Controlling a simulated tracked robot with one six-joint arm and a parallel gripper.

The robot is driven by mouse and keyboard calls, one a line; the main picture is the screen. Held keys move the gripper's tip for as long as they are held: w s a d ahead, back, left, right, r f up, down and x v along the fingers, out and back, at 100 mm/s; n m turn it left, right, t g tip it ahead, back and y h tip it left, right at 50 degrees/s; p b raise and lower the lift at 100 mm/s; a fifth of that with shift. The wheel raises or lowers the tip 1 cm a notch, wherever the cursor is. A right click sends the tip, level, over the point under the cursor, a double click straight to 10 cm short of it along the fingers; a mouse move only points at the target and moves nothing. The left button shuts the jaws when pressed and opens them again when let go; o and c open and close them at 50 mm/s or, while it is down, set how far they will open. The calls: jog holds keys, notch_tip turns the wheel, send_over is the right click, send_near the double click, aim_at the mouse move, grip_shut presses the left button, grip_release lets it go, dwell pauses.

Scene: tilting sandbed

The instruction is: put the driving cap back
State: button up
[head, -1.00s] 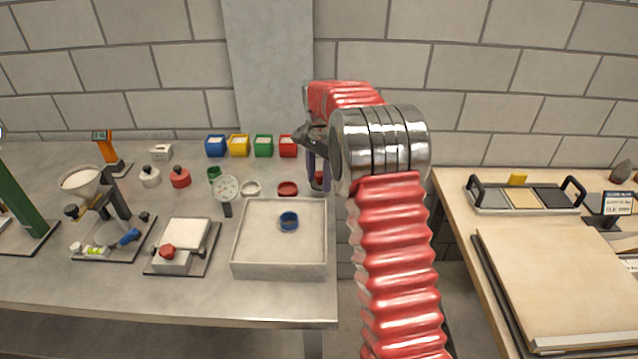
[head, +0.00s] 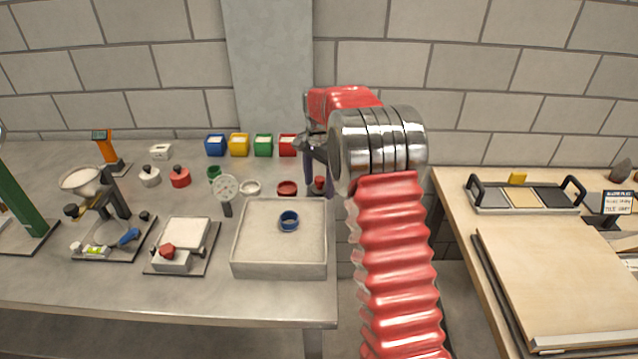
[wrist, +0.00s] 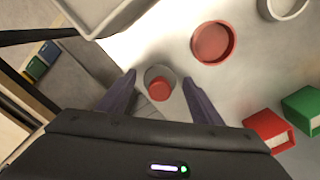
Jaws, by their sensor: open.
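A small piece with a red knob on a pale grey round base (wrist: 160,84) stands on the bench, and I take it for the driving cap. It lies between the two purple fingers of my gripper (wrist: 159,79) in the wrist view, with a gap on each side. The fingers are open and hold nothing. In the head view the red knob (head: 319,184) shows low beside my gripper (head: 318,168), near the bench's right edge.
A red dish (head: 287,188) and a white ring (head: 250,188) are left of my gripper. Blue, yellow, green and red bins (head: 288,146) line the back. A dial gauge (head: 225,188) stands behind the tray. A gap separates this bench from the wooden table (head: 560,270).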

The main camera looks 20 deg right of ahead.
aim_at(319, 179)
notch_tip(319, 179, up, 12)
dwell(0.6)
jog(key=shift+r, duration=0.2)
dwell(0.5)
jog(key=s+a+r+n+t, duration=0.1)
jog(key=s+a+r+n, duration=0.3)
jog(key=s, duration=0.5)
jog(key=s+a+r+n+t, duration=0.25)
jog(key=s+a+r, duration=0.3)
jog(key=s, duration=0.35)
jog(key=s+a+f+n+t, duration=0.1)
jog(key=s+a+f+n, duration=0.1)
jog(key=s, duration=0.8)
jog(key=s+a+f+n+t, duration=0.1)
jog(key=s+f+n, duration=0.4)
jog(key=s, duration=0.5)
jog(key=shift+a+f, duration=0.15)
jog(key=shift+a, duration=0.5)
